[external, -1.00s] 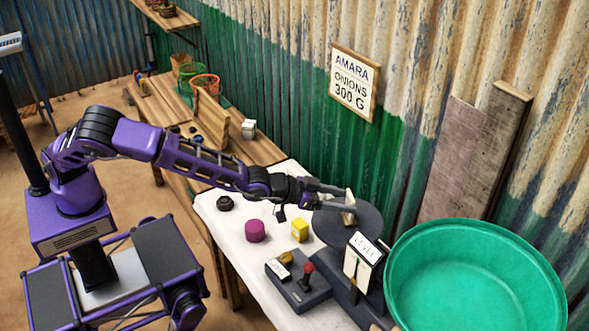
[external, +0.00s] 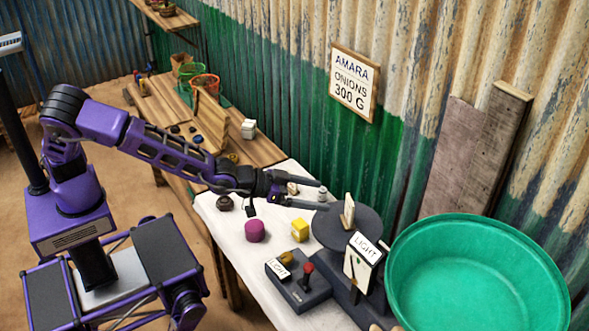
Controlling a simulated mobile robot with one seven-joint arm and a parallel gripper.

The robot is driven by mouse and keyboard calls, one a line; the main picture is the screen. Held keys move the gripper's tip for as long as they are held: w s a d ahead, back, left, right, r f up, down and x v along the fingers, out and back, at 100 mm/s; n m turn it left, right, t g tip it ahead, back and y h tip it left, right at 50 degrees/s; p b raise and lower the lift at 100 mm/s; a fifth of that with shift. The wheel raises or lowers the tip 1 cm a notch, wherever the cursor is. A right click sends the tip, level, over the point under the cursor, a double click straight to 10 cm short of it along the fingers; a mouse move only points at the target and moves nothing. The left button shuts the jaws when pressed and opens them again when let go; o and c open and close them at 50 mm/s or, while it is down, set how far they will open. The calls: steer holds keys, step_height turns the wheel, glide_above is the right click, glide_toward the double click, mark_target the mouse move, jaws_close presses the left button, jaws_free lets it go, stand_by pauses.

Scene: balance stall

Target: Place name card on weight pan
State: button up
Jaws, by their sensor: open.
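The weight pan (external: 330,232) is a dark grey round plate at the end of the white table, beside the large green basin. A small tan, card-like piece (external: 349,212), which looks like the name card, stands upright on the pan; its writing is not readable. My gripper (external: 323,196) is open, its two fingers pointing right, just left of the card and apart from it. Nothing is seen held between the fingers. The scale's sign (external: 366,246) in front of the pan reads LIGHT.
The green basin (external: 480,275) fills the lower right. A corrugated wall runs behind.

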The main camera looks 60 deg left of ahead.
steer(key=shift+v, duration=2.1)
